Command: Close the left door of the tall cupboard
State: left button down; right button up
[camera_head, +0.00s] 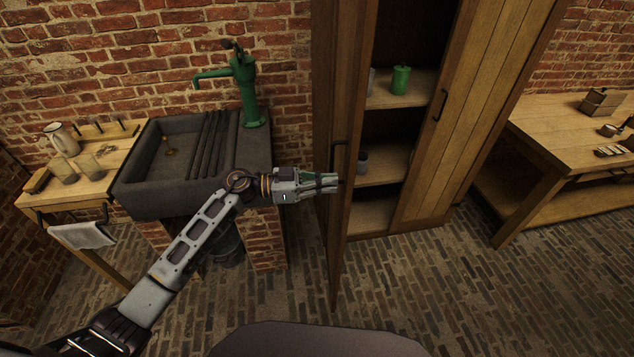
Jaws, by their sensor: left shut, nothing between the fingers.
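The tall wooden cupboard (425,215) stands at the centre right. Its left door (338,90) stands open, swung out towards me and seen nearly edge-on. A dark handle (339,158) shows on this door. The right door (480,100) has a dark handle and looks shut. My left gripper (338,183) is shut and empty. Its fingertips are at the left face of the open door, below the handle; I cannot tell if they touch it. My right gripper is not in view.
Inside the cupboard, shelves hold a green canister (400,80) and a grey cup (362,160). A stone sink (150,185) with a green pump (245,90) stands left. A wooden workbench (560,120) stands right. The brick floor before the cupboard looks clear.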

pick_arm(q)
jog(key=shift+w+d, duration=0.1)
jog(key=shift+d, duration=0.8)
jog(key=shift+d, duration=0.1)
